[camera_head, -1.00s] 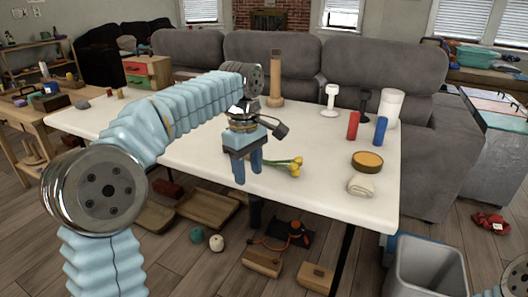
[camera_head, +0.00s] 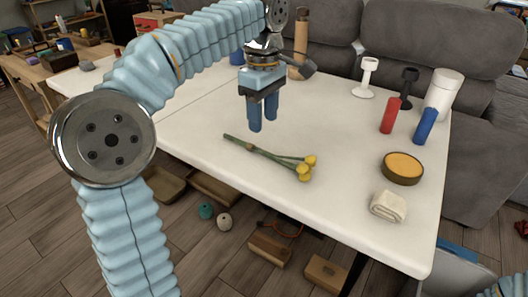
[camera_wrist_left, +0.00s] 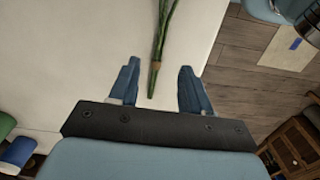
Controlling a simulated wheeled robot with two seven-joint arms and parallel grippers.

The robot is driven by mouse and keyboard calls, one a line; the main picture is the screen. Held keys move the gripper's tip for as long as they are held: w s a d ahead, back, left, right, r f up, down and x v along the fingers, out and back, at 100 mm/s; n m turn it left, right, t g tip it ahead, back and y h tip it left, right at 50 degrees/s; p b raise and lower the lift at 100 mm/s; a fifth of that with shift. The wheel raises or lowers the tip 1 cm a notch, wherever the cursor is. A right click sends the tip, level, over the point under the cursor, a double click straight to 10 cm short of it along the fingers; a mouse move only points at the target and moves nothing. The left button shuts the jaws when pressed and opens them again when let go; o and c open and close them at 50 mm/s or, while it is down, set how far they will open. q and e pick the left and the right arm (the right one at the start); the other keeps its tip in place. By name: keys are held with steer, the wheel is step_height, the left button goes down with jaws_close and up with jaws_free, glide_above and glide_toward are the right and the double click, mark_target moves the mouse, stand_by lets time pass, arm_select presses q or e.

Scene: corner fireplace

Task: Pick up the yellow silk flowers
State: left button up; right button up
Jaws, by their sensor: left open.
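The yellow silk flowers (camera_head: 304,170) lie on the white table with yellow heads to the right and green stems running up and left. A brown band ties the stems near their left end. In the left wrist view the stems (camera_wrist_left: 162,32) run between the fingers' directions, with the brown band just ahead of the fingertips; the heads are out of that view. My left gripper (camera_head: 263,128) is open and empty, pointing down above the table, beyond the flowers in the head view. It also shows in the left wrist view (camera_wrist_left: 157,78). My right gripper is not in view.
On the white table (camera_head: 330,215) stand a red cylinder (camera_head: 390,116), a blue cylinder (camera_head: 425,126), a white canister (camera_head: 443,93), a round brown tin (camera_head: 402,168) and a folded cloth (camera_head: 388,206). A wooden cylinder (camera_head: 300,45) stands behind the gripper. The table around the flowers is clear.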

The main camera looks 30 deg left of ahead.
arm_select(q)
steer(key=f, duration=0.4)
steer(key=f+b, duration=0.1)
steer(key=f, duration=0.3)
steer(key=shift+a+f, duration=0.2)
steer(key=shift+f, duration=0.05)
jaws_close()
